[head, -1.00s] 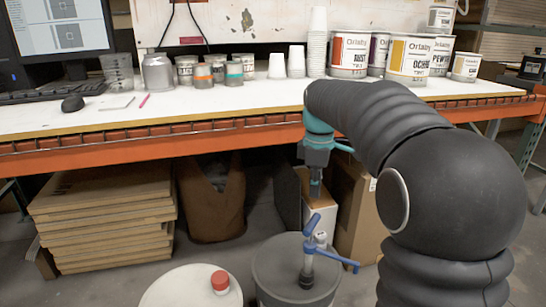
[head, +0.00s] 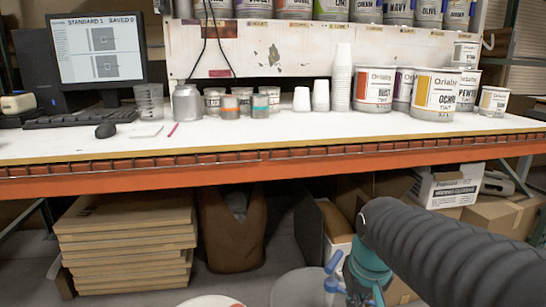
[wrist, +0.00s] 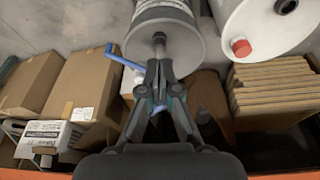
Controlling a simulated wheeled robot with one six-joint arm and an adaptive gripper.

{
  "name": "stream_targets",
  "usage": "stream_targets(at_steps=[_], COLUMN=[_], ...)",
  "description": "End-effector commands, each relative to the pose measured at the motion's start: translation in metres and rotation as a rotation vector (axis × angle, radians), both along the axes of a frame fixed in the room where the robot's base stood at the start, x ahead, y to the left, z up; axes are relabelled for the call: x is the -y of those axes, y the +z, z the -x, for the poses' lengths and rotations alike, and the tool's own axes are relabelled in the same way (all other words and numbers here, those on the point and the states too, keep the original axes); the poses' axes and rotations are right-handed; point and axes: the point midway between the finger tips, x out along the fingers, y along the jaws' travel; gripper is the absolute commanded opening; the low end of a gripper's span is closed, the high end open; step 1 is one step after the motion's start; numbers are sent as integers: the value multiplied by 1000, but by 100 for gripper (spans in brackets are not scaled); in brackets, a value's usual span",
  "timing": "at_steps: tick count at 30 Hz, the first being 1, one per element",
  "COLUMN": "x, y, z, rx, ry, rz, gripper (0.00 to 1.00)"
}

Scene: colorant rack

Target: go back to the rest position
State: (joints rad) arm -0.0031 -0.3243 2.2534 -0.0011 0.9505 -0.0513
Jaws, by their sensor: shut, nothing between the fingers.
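My gripper (wrist: 158,75) is shut and empty in the wrist view, its fingers together and pointing toward the grey drum (wrist: 178,42). The drum has a pump spout (wrist: 159,42) with a blue handle (wrist: 124,60); the fingertips overlap its line of sight, and I cannot tell the gap. In the head view, my black-sleeved arm enters at the lower right, with a teal wrist joint at its end. The gripper's fingers are not visible there. The blue pump handle (head: 333,268) shows beside the wrist joint.
An orange-edged workbench (head: 270,166) spans the view, carrying a monitor (head: 97,50), cups and paint cans (head: 435,95). Under it are stacked boards (head: 125,240), a brown bag (head: 232,240) and cardboard boxes (head: 490,215). A white drum with a red cap (wrist: 241,48) stands beside the grey one.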

Motion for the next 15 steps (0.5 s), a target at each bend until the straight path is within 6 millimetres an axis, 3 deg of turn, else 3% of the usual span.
stream_targets(at_steps=[3, 9, 15], x=[0, 0, 0], y=[-3, -8, 0], z=[31, 74, 97], rx=[46, 113, 183], ry=[-41, -54, -53], rz=[-12, -18, -19], gripper=[0, 0, 0])
